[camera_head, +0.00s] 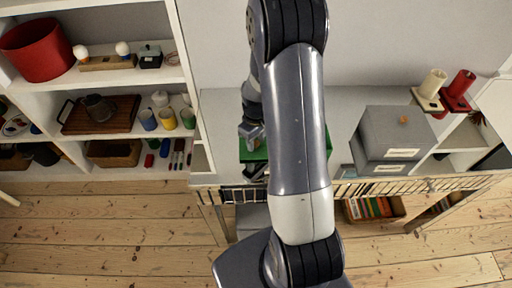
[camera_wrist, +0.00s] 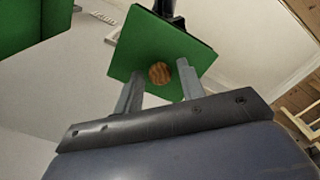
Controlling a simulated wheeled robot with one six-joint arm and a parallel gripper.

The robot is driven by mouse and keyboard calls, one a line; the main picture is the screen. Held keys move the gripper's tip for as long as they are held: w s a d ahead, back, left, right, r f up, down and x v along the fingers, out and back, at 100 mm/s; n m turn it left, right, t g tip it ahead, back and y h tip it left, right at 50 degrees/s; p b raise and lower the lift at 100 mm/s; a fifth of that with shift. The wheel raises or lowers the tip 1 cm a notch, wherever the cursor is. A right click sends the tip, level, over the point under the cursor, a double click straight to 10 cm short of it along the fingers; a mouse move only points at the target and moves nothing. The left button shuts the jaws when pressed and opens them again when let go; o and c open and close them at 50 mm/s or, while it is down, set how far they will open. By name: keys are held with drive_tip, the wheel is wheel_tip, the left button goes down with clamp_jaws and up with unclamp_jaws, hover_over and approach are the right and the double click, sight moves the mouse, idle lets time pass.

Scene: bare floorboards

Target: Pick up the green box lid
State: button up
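The green box lid (camera_wrist: 190,52) is a flat green square with a round wooden knob (camera_wrist: 159,73), in the upper middle of the wrist view. My gripper (camera_wrist: 160,68) is open, its two fingers on either side of the knob, with a gap visible between knob and fingers. Whether they touch the lid's surface I cannot tell. A larger green shape (camera_wrist: 22,25), seemingly a box, fills the upper left corner. In the head view, green (camera_head: 256,151) shows on the white shelf top beside my gripper (camera_head: 252,168), mostly hidden behind my arm.
A grey lidded box (camera_head: 393,135) stands right of my arm, with a white holder (camera_head: 430,90) and a red holder (camera_head: 459,91) behind it. A shelf unit at left holds a red bin (camera_head: 36,50), cups and a wooden tray (camera_head: 101,114). The floorboards in front are clear.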

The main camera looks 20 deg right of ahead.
clamp_jaws()
